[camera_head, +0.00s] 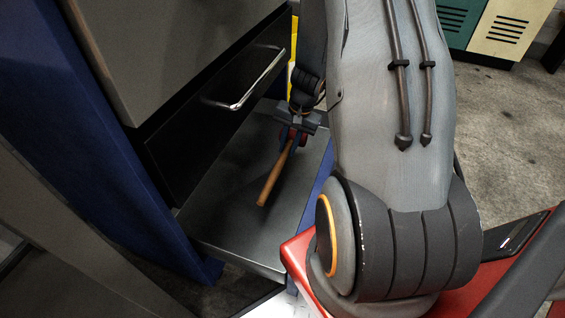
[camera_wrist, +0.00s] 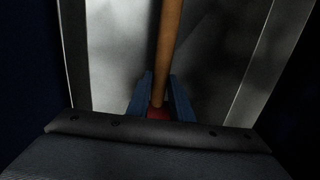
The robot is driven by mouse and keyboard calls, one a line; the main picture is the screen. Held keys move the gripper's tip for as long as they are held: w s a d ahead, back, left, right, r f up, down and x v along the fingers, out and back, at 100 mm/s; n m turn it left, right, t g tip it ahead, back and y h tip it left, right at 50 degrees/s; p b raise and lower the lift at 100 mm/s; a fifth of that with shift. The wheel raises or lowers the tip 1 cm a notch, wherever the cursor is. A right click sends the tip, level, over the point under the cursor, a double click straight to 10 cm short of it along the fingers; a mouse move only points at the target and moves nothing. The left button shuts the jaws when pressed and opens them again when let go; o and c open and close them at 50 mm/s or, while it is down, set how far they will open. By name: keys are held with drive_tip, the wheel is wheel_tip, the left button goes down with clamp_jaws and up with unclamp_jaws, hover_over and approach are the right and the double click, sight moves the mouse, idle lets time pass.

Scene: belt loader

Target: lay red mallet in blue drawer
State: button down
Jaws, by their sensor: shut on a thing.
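My gripper (camera_head: 294,134) is shut on the red mallet (camera_head: 272,179), holding it near its red head. The mallet's plain wooden handle points down and to the left in the head view. In the wrist view, the handle runs up the picture between the blue fingers (camera_wrist: 158,92), and only a little of the red head (camera_wrist: 158,113) shows. Below is a grey metal surface with a blue edge, which looks like the blue drawer (camera_head: 225,228) pulled out. The mallet is over it; I cannot tell whether the handle touches it.
A black drawer front with a metal handle (camera_head: 240,104) is close above and left of my gripper. A blue cabinet side (camera_head: 80,130) stands at the left. Green and cream lockers (camera_head: 505,30) stand at the back right, with open concrete floor before them.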

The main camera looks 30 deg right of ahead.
drive_tip(key=shift+f+b, duration=1.05)
drive_tip(key=shift+f, duration=1.35)
drive_tip(key=shift+f, duration=0.15)
drive_tip(key=c, duration=1.6)
unclamp_jaws()
drive_tip(key=r+p, duration=0.1)
drive_tip(key=r, duration=0.3)
drive_tip(key=s+d+r+p, duration=0.1)
drive_tip(key=r+p, duration=0.1)
drive_tip(key=r, duration=0.2)
drive_tip(key=d+r+p, duration=0.1)
drive_tip(key=r+p, duration=0.1)
drive_tip(key=r, duration=0.2)
drive_tip(key=shift+s, duration=0.25)
